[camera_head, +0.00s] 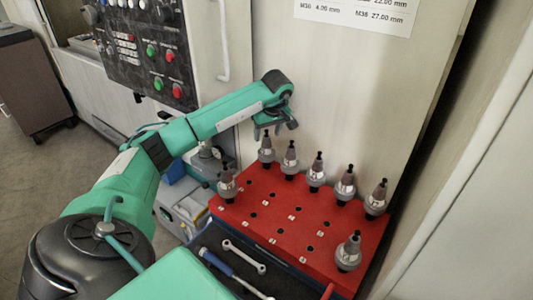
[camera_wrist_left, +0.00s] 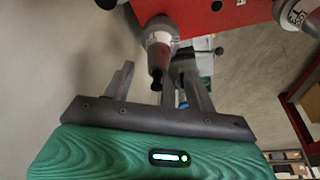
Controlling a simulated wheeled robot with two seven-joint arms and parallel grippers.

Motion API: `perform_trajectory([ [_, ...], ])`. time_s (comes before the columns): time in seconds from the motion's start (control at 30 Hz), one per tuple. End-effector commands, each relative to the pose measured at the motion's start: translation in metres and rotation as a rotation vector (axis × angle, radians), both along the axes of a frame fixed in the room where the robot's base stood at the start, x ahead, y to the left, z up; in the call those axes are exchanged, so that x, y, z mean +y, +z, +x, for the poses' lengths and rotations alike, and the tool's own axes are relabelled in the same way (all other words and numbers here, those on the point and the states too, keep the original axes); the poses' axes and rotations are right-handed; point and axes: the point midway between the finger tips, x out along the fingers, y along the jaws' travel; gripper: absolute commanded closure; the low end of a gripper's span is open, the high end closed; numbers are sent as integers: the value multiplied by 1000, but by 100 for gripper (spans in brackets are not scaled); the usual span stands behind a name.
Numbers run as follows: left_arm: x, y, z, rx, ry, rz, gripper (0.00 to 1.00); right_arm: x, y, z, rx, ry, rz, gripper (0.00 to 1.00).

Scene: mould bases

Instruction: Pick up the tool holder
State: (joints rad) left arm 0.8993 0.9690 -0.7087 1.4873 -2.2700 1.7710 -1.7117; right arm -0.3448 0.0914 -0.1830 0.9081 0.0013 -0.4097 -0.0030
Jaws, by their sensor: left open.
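Several grey tool holders with dark tips stand upright on a red rack (camera_head: 262,222). My left gripper (camera_head: 272,130) is open just above the back-left tool holder (camera_head: 267,151), close to the cabinet wall. In the left wrist view, a tool holder (camera_wrist_left: 158,45) points its dark tip toward the gripper (camera_wrist_left: 160,72), roughly between the spread fingers. I see no grip on it, and contact cannot be told. Other holders include the left one (camera_head: 227,185), a back-row one (camera_head: 290,160) and the front-right one (camera_head: 348,252). My right gripper is not in view.
An open drawer under the rack holds a wrench (camera_head: 244,257) and a screwdriver (camera_head: 217,262). The pale cabinet wall (camera_head: 340,100) rises right behind the rack. A control panel (camera_head: 140,45) is at upper left. Several rack holes in the middle are empty.

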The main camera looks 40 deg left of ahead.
Motion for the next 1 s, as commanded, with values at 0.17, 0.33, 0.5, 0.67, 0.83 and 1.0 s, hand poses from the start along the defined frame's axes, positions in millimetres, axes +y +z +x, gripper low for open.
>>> perform_trajectory([
  [0.17,2,-25,2,3,1,-2,43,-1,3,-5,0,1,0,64],
  [0.33,5,-35,4,0,-1,-1,43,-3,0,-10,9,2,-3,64],
  [0.5,5,-36,4,-1,-1,0,43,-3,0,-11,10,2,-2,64],
  [0.67,5,-35,4,-1,-1,0,68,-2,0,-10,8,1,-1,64],
  [0.83,6,-35,4,-1,-1,0,100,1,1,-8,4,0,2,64],
  [1.0,6,-35,4,-1,-1,0,100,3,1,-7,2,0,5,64],
])
